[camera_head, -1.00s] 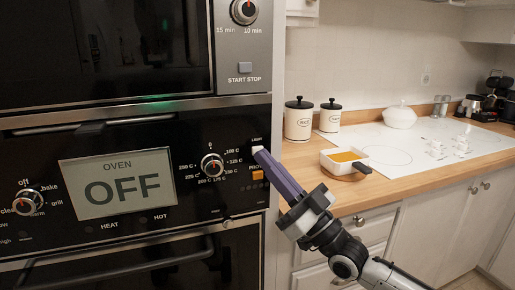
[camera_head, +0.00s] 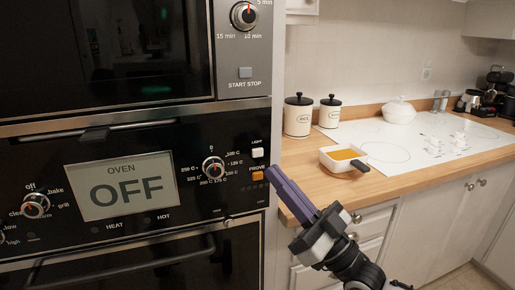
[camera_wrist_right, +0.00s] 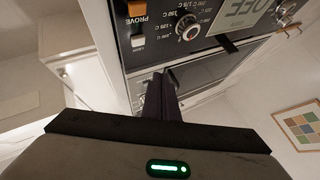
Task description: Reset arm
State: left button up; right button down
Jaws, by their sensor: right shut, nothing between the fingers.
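My right gripper (camera_head: 272,174) is shut and empty, its purple fingers together. In the head view its tips are by the right edge of the oven panel, just below and right of the orange PROVE button (camera_head: 257,175); I cannot tell whether they touch anything. The white LIGHT button (camera_head: 257,153) is uncovered above it. The oven display (camera_head: 119,184) reads OFF. In the right wrist view the right gripper (camera_wrist_right: 160,76) points at the oven front, with the PROVE button (camera_wrist_right: 138,11) and LIGHT button (camera_wrist_right: 138,41) above and left of the tips. My left gripper is not in view.
Oven knobs (camera_head: 213,168) and a door handle (camera_head: 120,258) stick out from the front. To the right is a wooden counter (camera_head: 300,168) with a white dish (camera_head: 343,158), two canisters (camera_head: 298,116) and a white hob (camera_head: 400,150). Open floor lies at the lower right.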

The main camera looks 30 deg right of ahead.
dwell(0.4)
jog(key=s+a+f+m+g+h, duration=0.1)
jog(key=a+f+g+h, duration=0.15)
jog(key=f, duration=0.95)
jog(key=a+f+g+h, duration=0.1)
jog(key=a+f+g, duration=0.25)
jog(key=f, duration=0.75)
jog(key=s+a+f+g, duration=0.3)
jog(key=s+f, duration=0.4)
jog(key=f, duration=0.4)
jog(key=s+a+f+g+h, duration=0.1)
jog(key=s+a+f+g, duration=0.3)
jog(key=f, duration=0.7)
jog(key=s+g, duration=0.2)
jog(key=s, duration=0.1)
jog(key=shift+s+m, duration=0.3)
jog(key=shift+s, duration=0.1)
jog(key=shift+a, duration=0.1)
